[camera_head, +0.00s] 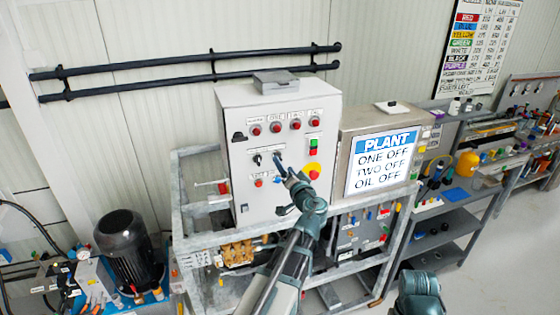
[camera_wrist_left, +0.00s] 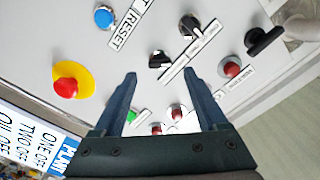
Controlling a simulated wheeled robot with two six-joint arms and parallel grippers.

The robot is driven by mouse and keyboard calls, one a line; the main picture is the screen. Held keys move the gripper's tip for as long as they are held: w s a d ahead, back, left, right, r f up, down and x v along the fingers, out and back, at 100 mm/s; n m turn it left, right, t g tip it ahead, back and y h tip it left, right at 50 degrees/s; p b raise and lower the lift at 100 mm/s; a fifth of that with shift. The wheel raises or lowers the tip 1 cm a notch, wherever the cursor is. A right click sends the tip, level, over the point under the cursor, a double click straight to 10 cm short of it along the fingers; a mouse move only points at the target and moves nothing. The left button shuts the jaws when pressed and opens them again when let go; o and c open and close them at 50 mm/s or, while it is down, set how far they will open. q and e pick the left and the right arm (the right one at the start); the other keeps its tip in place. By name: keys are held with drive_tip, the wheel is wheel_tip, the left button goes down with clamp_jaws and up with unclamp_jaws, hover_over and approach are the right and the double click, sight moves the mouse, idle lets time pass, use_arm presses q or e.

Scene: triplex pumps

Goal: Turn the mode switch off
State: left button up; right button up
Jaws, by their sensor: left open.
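The grey control box (camera_head: 240,205) carries two black rotary knobs, and I cannot read which one is labelled mode. One knob (camera_head: 257,160) shows left of my left gripper (camera_head: 281,162) in the head view and near the top of the wrist view (camera_wrist_left: 189,25). The other knob (camera_wrist_left: 158,58) lies in line with the gap between the open, empty fingers of the left gripper (camera_wrist_left: 158,74), just past their tips; in the head view the gripper covers it. Whether the fingers touch the panel is unclear.
A red emergency stop on yellow (camera_head: 313,170), a blue reset button (camera_wrist_left: 103,17), several red lamps (camera_wrist_left: 232,68) and a black handle (camera_wrist_left: 264,40) surround the knobs. A PLANT screen (camera_head: 382,160) stands to the right. A metal frame (camera_head: 180,215) surrounds the box.

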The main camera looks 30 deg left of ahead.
use_arm(q)
drive_tip(key=shift+x, duration=2.45)
drive_tip(key=shift+c, duration=0.3)
clamp_jaws()
